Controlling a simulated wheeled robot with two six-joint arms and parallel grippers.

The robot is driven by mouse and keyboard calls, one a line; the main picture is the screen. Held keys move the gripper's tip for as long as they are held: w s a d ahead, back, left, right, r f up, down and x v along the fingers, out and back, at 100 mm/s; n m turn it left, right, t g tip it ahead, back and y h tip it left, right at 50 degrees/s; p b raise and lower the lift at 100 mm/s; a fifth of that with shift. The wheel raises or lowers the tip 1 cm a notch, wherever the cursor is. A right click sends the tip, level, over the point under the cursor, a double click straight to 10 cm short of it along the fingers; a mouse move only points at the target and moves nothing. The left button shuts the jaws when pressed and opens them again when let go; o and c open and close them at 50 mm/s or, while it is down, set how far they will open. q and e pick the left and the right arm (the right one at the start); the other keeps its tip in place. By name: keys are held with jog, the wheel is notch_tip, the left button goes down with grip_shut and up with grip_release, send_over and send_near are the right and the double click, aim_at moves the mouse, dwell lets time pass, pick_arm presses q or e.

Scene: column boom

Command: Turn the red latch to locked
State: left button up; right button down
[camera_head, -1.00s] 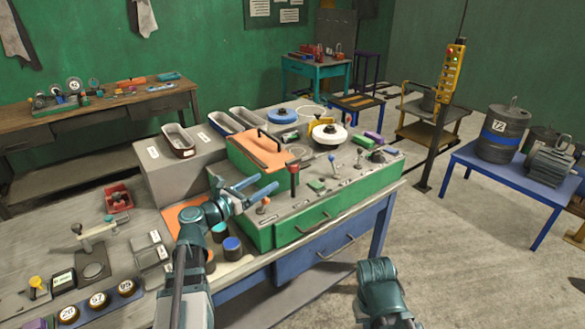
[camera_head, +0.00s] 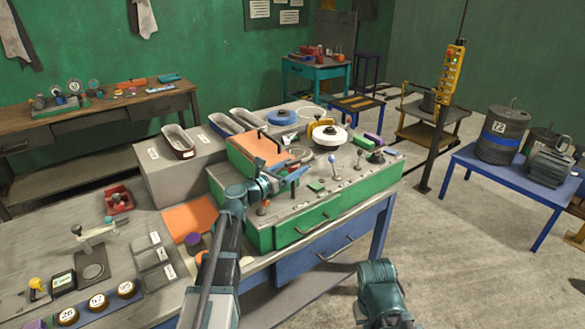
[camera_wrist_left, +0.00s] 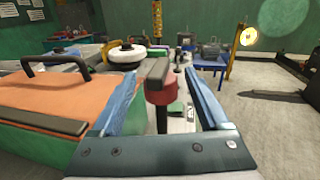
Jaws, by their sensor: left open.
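The red latch (camera_wrist_left: 160,91) shows in the left wrist view as a red knob with a dark grey bar across its top, on a dark upright stem. It stands on the green-sided console (camera_head: 265,236). My left gripper (camera_wrist_left: 164,74) is open, with one blue finger on each side of the latch, more room showing on the right. In the head view my left gripper (camera_head: 291,173) reaches over the console's near left part and hides most of the latch. I cannot tell whether a finger touches it.
An orange panel with a black handle (camera_wrist_left: 52,95) lies close left of the left finger. A white round wheel (camera_head: 328,136) and small levers, such as a blue-topped one (camera_head: 332,160), stand farther along the console. Open floor lies to the right.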

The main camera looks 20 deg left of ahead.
pick_arm(q)
grip_shut()
dwell(0.4)
jog(key=shift+y, duration=0.3)
jog(key=n+y, duration=0.1)
jog(key=y, duration=0.1)
jog(key=n+t+y, duration=0.1)
jog(key=n, duration=0.1)
jog(key=shift+s+d+t+y, duration=0.2)
jog(key=shift+t+y, duration=0.1)
jog(key=shift+y, duration=0.1)
jog(key=n+y, duration=0.2)
jog(key=y, duration=0.1)
jog(key=n+y, duration=0.2)
jog(key=y, duration=0.1)
jog(key=n+y, duration=0.2)
jog(key=y, duration=0.1)
jog(key=shift+w+d+y, duration=0.1)
jog(key=shift+w+y, duration=0.15)
jog(key=shift+y, duration=0.05)
jog(key=n+g+y, duration=0.2)
jog(key=y, duration=0.1)
jog(key=n+g+y, duration=0.3)
jog(key=y, duration=0.1)
jog(key=shift+w+n, duration=0.2)
jog(key=shift+n, duration=0.1)
jog(key=shift+s+n+g+y, duration=0.15)
jog(key=shift+n+g+y, duration=1.5)
jog(key=shift+g, duration=0.55)
